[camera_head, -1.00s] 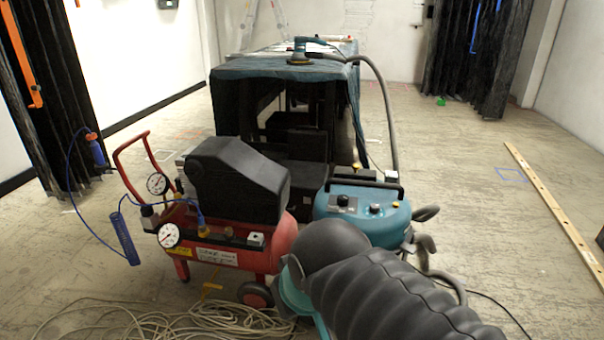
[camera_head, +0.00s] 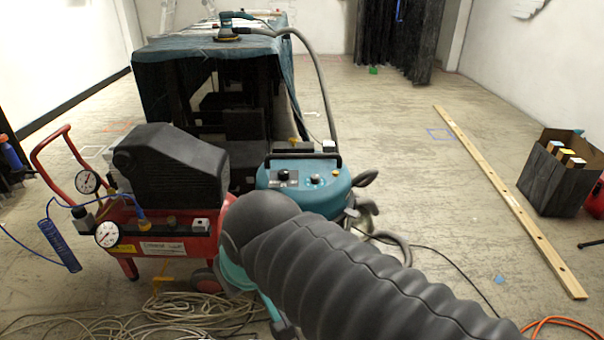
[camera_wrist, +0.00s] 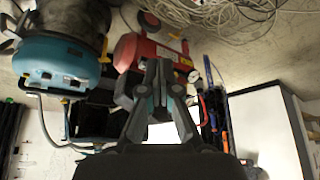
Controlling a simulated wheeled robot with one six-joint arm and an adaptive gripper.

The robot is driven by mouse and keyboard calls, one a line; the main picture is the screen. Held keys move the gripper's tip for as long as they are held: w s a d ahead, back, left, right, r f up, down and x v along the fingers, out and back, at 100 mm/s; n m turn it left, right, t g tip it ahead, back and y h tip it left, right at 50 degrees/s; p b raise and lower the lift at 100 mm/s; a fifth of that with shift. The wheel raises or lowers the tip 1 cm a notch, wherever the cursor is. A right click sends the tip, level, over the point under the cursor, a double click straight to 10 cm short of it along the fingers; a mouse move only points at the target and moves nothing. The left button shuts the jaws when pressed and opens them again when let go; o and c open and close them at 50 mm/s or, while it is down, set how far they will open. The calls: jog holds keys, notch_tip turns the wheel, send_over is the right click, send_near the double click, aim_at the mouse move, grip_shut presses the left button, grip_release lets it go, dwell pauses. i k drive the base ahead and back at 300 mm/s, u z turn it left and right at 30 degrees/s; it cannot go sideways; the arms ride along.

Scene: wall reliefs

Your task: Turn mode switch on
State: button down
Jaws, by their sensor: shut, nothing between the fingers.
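A teal workshop vacuum (camera_head: 300,196) stands in the middle of the head view with a black handle on top. Its front panel carries a dark knob (camera_head: 284,176) at the left and a second round knob (camera_head: 317,180) to its right. I cannot tell which is the mode switch or how it is set. The teal vacuum also shows in the wrist view (camera_wrist: 50,62), rotated, at the upper left. My gripper (camera_wrist: 162,66) is shut and empty in the wrist view, apart from the vacuum. The head view does not show its fingertips; my ribbed arm covers part of the foreground.
A red compressor (camera_head: 165,232) with gauges stands left of the vacuum, with coiled cable (camera_head: 190,312) on the floor. A draped table (camera_head: 160,75) stands behind. A wooden beam (camera_head: 505,195) and a dark box (camera_head: 553,180) lie right; floor between is mostly clear.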

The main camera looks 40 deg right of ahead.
aim_at(283, 175)
jog(key=u, duration=2.15)
jog(key=k, duration=1.25)
jog(key=z, duration=2.25)
jog(key=i, duration=0.5)
jog(key=u, duration=0.05)
